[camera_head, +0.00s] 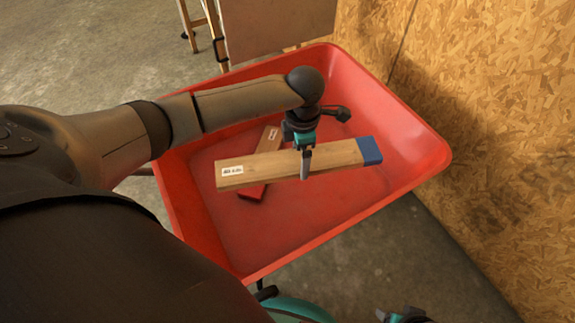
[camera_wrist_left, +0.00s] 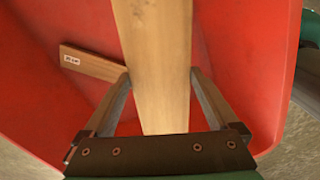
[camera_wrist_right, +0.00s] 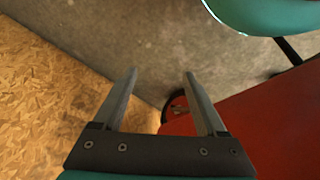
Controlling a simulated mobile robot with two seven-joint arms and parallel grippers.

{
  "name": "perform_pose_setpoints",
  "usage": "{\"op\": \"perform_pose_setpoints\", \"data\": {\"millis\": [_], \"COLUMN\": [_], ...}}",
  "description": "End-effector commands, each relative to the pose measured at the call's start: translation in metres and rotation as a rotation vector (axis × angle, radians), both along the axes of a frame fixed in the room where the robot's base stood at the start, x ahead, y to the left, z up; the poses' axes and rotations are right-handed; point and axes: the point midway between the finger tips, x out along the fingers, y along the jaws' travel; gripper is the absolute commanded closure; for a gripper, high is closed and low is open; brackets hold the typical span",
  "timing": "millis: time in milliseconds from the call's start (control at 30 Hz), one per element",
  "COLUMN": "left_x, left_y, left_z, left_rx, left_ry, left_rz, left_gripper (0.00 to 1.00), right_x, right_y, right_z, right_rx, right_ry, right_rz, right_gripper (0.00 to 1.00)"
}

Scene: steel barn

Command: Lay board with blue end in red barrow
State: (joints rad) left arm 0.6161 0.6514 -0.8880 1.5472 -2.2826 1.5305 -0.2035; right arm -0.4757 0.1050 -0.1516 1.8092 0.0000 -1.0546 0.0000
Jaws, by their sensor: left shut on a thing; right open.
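The board with the blue end (camera_head: 340,155) is held by my left gripper (camera_head: 306,165) over the red barrow (camera_head: 200,190), with its blue end to the right. In the left wrist view the same board (camera_wrist_left: 158,60) lies between the two fingers of my left gripper (camera_wrist_left: 160,85). How high it is above the barrow floor is hard to tell. My right gripper (camera_head: 402,316) is at the bottom edge of the head view. In the right wrist view it (camera_wrist_right: 160,85) is open and empty, beside the red barrow (camera_wrist_right: 260,125).
A second, shorter board with a red end (camera_head: 252,192) lies in the barrow, partly under the held board. A chipboard wall (camera_head: 480,120) stands close on the right. A wooden trestle (camera_head: 205,30) with a panel stands behind the barrow.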

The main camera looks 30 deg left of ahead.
Motion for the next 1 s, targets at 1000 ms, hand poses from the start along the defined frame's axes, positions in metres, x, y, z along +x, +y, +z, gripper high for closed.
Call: {"op": "perform_pose_setpoints", "data": {"millis": [1000], "left_x": [0.009], "left_y": [0.007], "left_z": [-0.126], "left_rx": [-0.004], "left_ry": [0.009], "left_rz": [0.32], "left_gripper": [0.86], "right_x": [0.017], "right_y": [0.002], "right_z": [0.099], "right_rx": [0.02], "right_ry": [-0.154], "right_rz": [-0.006], "right_gripper": [0.26]}}
